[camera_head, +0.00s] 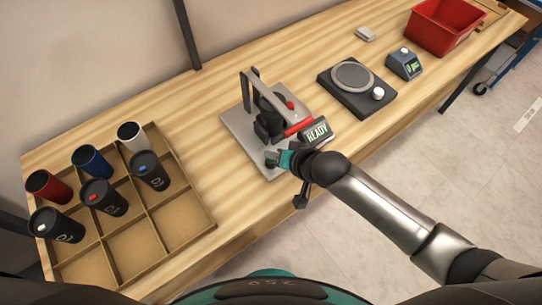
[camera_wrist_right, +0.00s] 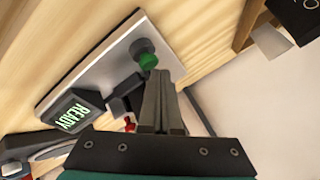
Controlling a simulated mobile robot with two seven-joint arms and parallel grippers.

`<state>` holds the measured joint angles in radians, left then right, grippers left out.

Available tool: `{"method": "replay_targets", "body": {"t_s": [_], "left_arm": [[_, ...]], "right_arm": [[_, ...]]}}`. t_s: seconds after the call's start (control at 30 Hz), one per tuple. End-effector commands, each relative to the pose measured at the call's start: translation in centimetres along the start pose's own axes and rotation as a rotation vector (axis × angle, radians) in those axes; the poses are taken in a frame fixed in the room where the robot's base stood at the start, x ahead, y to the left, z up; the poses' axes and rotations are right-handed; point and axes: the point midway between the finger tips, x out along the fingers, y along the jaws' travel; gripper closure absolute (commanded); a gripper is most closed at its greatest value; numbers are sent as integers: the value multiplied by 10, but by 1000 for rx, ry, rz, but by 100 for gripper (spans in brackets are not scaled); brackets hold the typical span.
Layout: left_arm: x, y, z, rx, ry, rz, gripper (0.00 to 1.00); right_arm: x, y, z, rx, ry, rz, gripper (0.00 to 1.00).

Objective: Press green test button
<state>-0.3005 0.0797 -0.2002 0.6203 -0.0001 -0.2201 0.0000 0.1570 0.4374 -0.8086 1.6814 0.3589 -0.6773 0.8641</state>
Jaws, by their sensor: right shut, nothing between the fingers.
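The green test button (camera_wrist_right: 148,61) sits on a dark round base on the grey plate (camera_wrist_right: 98,72) of the marker in the right wrist view. In the head view the button (camera_head: 271,156) is at the plate's front corner. My right gripper (camera_wrist_right: 162,84) is shut and empty. Its fingertips are very close to the button in the wrist view; I cannot tell whether they touch it. In the head view my right gripper (camera_head: 284,159) is at the plate's front, partly hidden by its own wrist. A display (camera_wrist_right: 74,113) reads READY in green. My left gripper is not in view.
The marker's black fixture (camera_head: 269,120) and red-handled lever (camera_head: 298,127) stand just behind the gripper. A divided wooden tray (camera_head: 135,245) with several cups is at left. A black scale (camera_head: 359,96), blue device (camera_head: 405,64) and red bin (camera_head: 444,27) are at right.

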Motion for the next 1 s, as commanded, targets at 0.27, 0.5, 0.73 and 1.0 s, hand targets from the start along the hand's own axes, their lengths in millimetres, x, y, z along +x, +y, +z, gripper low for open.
{"method": "replay_targets", "body": {"t_s": [0.27,0.5,0.73,1.0], "left_arm": [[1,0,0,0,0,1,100],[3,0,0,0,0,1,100],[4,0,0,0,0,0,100],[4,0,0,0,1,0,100]], "right_arm": [[2,2,2,1,-1,0,100],[4,3,3,1,-1,0,100],[6,4,5,1,-1,0,100],[7,5,6,1,-2,0,100]]}}
